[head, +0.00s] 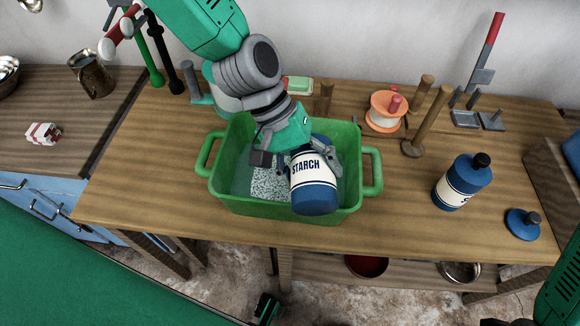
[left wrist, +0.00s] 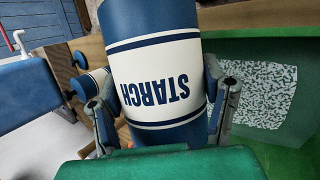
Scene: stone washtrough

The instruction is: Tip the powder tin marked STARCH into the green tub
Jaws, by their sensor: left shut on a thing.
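The powder tin marked STARCH (head: 314,178) is a blue cylinder with a white label band. My left gripper (head: 296,158) is shut on it and holds it over the front right part of the green tub (head: 371,172). The tin looks tilted, and part of it overlaps the tub's front wall in the head view. In the left wrist view, the tin (left wrist: 155,75) sits between both fingers (left wrist: 165,112) with its lettering upside down. No powder is seen falling. A speckled light patch (head: 268,184) lies inside the tub. My right gripper is not visible.
A blue bottle with a black cap (head: 463,182) and a blue lid-like piece (head: 522,223) are on the table at right. A spool (head: 387,111) and wooden pegs stand behind. A metal jug (head: 91,74) is at far left. Bare wood (head: 400,225) lies right of the tub.

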